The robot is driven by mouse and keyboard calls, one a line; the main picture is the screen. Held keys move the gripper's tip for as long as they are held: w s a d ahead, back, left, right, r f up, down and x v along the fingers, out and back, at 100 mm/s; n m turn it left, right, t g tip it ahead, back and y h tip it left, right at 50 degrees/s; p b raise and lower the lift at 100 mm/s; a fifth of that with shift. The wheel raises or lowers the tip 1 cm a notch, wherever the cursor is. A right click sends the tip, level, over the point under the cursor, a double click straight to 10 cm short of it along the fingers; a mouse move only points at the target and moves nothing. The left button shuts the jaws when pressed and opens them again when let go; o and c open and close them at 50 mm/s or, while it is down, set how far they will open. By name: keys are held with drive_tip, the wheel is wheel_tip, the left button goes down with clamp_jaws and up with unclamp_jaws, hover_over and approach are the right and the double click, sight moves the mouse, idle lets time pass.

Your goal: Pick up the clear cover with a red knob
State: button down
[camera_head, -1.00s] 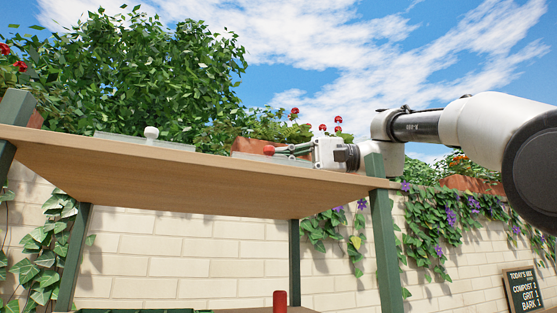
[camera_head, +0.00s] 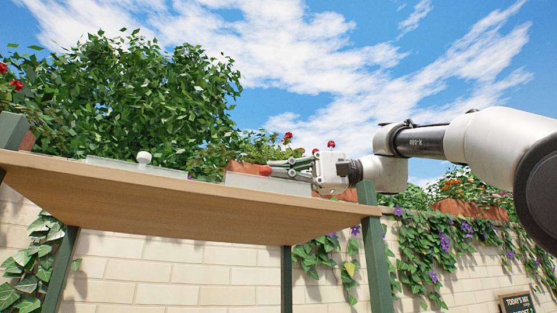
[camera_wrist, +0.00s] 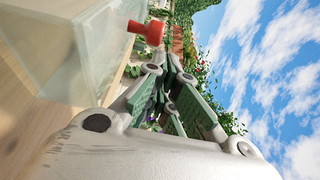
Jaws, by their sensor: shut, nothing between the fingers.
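The clear cover (camera_head: 245,182) stands on the raised shelf, and its red knob (camera_head: 265,171) shows on top. In the wrist view, the clear cover (camera_wrist: 75,55) fills the upper left, with the red knob (camera_wrist: 152,33) sticking out from it. My gripper (camera_head: 273,163) reaches in from the right, its fingers just above and beside the knob. In the wrist view, my gripper's fingers (camera_wrist: 172,55) are shut together and empty, close to the knob but not around it. I cannot tell whether they touch it.
A second low cover (camera_head: 120,166) with a white knob (camera_head: 144,158) stands further left on the wooden shelf (camera_head: 160,195). Green posts (camera_head: 371,240) carry the shelf. Planters with flowers and a bush stand behind, and a brick wall (camera_head: 180,265) lies beyond. A sign (camera_head: 517,302) is at lower right.

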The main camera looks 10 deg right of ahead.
wheel_tip(320, 180, up, 9)
drive_tip(key=shift+f, duration=0.15)
